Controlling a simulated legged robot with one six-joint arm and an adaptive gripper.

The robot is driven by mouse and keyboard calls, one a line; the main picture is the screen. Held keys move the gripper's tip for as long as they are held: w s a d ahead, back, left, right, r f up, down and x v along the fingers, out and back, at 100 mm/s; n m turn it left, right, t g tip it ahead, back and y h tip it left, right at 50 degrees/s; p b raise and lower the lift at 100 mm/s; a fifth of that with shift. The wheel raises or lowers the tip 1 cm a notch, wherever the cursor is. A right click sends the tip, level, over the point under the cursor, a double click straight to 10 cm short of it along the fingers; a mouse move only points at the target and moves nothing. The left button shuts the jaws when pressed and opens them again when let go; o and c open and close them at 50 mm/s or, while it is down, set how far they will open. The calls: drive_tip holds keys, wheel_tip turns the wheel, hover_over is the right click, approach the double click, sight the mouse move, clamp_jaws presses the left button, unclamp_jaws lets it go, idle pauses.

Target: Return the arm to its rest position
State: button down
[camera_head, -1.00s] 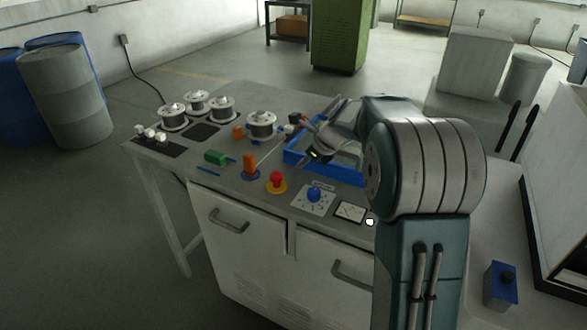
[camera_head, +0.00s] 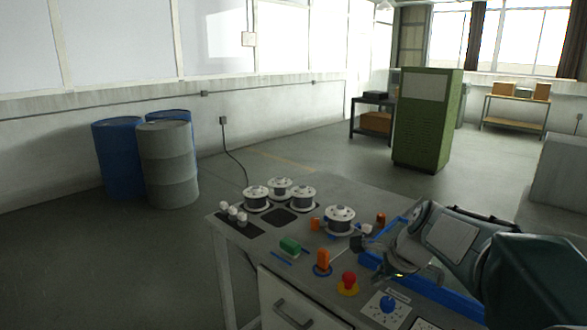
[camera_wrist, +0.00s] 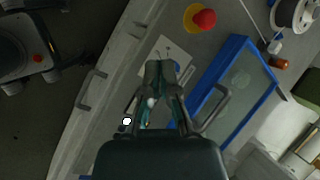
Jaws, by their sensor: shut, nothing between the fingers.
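My gripper shows in the wrist view (camera_wrist: 160,68), its two fingers together and empty, hanging over the bench top. Below it lie a white dial card (camera_wrist: 172,56) and the near side of a blue-rimmed tray (camera_wrist: 216,74). In the head view, my arm (camera_head: 455,240) comes in from the lower right and bends over the blue tray (camera_head: 462,300). The wrist end is above the tray's left part; the fingertips cannot be made out clearly there.
The bench holds a red stop button (camera_head: 348,282), a blue knob (camera_head: 388,303), an orange block (camera_head: 323,259), a green block (camera_head: 290,245) and several wire spools (camera_head: 339,218). Drums (camera_head: 168,165) stand left, a green cabinet (camera_head: 424,120) behind.

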drive_tip(key=s+a+n+t+h, duration=0.1)
drive_tip(key=s+a+n+h, duration=0.1)
drive_tip(key=s+n, duration=1.6)
drive_tip(key=s+h, duration=0.1)
drive_tip(key=s, duration=0.5)
drive_tip(key=shift+s+a+r+n, duration=0.15)
drive_tip(key=shift+s+a+n, duration=0.15)
drive_tip(key=shift+a, duration=0.05)
drive_tip(key=shift+d, duration=0.1)
